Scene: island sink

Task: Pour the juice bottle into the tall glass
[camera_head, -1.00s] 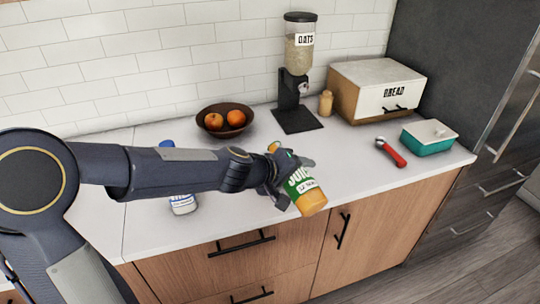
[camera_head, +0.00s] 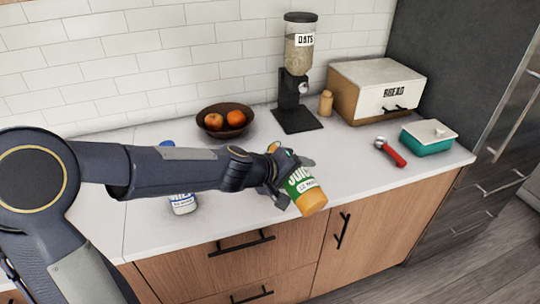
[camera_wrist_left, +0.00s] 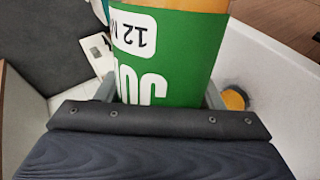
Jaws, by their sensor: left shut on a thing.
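The juice bottle (camera_head: 309,199) has a green label and orange contents. My left gripper (camera_head: 284,181) is shut on it above the counter's front edge. The bottle is strongly tilted, its base toward the lower right, its top end partly hidden by the gripper. Its green label (camera_wrist_left: 165,55) fills the middle of the left wrist view between the fingers. I make out no tall glass in the head view; my arm and hand hide part of the counter. A small round orange thing (camera_wrist_left: 234,99) shows on the white counter in the wrist view; I cannot tell what it is. My right gripper is not in view.
A milk bottle (camera_head: 183,206) stands partly behind my left arm. A fruit bowl (camera_head: 225,131), oats dispenser (camera_head: 292,92), small shaker (camera_head: 326,103) and bread box (camera_head: 362,98) stand at the back. A red-handled tool (camera_head: 392,153) and teal dish (camera_head: 428,146) are at right.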

